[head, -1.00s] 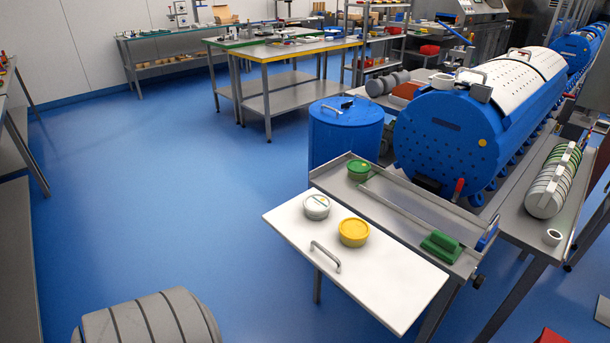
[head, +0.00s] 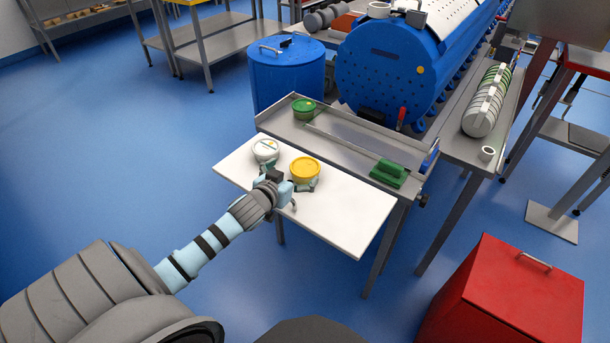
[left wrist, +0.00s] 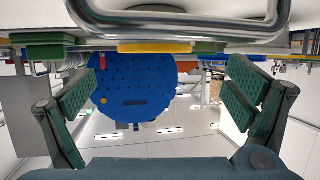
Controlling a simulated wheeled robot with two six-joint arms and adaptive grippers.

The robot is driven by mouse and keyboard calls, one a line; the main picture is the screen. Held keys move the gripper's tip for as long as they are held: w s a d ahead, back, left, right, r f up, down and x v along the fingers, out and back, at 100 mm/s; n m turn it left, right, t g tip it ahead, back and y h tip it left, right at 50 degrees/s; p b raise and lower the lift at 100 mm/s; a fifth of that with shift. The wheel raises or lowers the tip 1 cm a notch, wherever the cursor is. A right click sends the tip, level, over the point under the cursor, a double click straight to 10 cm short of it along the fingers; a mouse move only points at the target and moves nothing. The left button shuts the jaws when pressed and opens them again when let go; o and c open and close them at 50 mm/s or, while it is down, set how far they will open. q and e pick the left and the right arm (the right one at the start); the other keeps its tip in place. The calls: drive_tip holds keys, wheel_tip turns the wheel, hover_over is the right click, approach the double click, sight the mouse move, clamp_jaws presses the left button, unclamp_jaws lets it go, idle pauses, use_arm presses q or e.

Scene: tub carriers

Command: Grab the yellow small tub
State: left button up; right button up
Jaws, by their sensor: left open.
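The yellow tub (head: 305,170) is small and round and stands on the white board (head: 350,205). It shows as a yellow strip (left wrist: 155,47) at the top of the left wrist view, with the picture upside down. My left gripper (head: 288,181) is open at the near side of the yellow tub, its fingers pointing toward it. In the left wrist view the two green finger pads are wide apart with nothing held between them. I cannot tell whether the fingertips reach beside the tub. My right gripper is not in view.
A white tub (head: 266,150) stands close left of the yellow one. A green tub (head: 303,109) and a green block (head: 389,173) are on the grey tray behind. The board's metal handle (left wrist: 180,25) is close to my left gripper. A red bin (head: 500,300) stands at lower right.

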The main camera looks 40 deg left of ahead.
sight(304, 168)
use_arm(q)
drive_tip(key=x, duration=0.1)
drive_tip(key=b+x, duration=0.1)
drive_tip(key=x, duration=0.1)
drive_tip(key=b+x, duration=0.1)
drive_tip(key=x, duration=0.1)
drive_tip(key=shift+w+d+f, duration=0.1)
drive_tip(key=shift+d+f, duration=0.15)
drive_tip(key=shift+d, duration=0.1)
drive_tip(key=shift+w, duration=0.2)
drive_tip(key=shift+a, duration=0.1)
drive_tip(key=shift+c, duration=0.6)
drive_tip(key=c, duration=1.3)
